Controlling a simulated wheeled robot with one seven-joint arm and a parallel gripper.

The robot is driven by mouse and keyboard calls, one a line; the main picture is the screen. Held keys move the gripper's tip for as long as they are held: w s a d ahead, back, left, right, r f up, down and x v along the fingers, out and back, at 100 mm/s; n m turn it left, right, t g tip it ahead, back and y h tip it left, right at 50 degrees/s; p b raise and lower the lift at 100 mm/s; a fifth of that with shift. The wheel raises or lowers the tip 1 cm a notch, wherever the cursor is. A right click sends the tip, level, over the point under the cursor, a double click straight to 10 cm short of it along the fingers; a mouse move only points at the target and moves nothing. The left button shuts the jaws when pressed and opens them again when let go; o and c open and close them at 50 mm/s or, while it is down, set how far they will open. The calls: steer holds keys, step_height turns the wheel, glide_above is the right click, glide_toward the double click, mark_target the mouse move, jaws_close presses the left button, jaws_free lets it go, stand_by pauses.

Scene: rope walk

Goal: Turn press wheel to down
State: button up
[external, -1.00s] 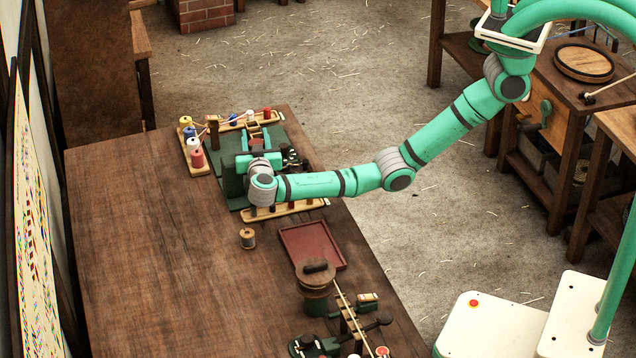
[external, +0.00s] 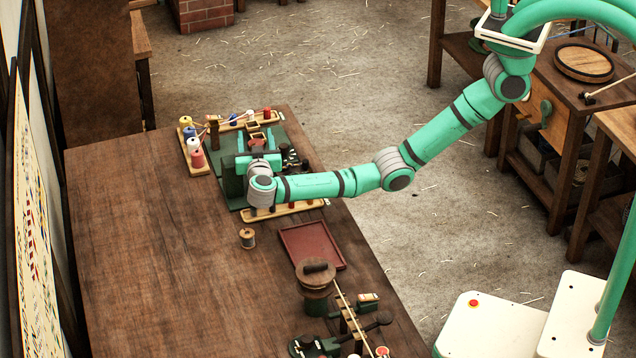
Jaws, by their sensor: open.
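A green press-like machine (external: 231,180) stands on a green base at the far right edge of the wooden table. I cannot clearly make out its wheel; my wrist and gripper cover part of the machine. My gripper (external: 258,152) is at the machine, over its upper right part, and points away from the camera. Its jaws are open, but the fingertips are too small and too covered to tell whether they touch the wheel.
Spools of coloured thread (external: 195,146) stand on a wooden rack left of the machine. A wooden strip (external: 262,214), a small spool (external: 247,238), a red tray (external: 318,245) and a round wooden-topped device (external: 316,282) lie nearer. The table's left part is clear.

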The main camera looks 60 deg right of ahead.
steer(key=v, duration=1)
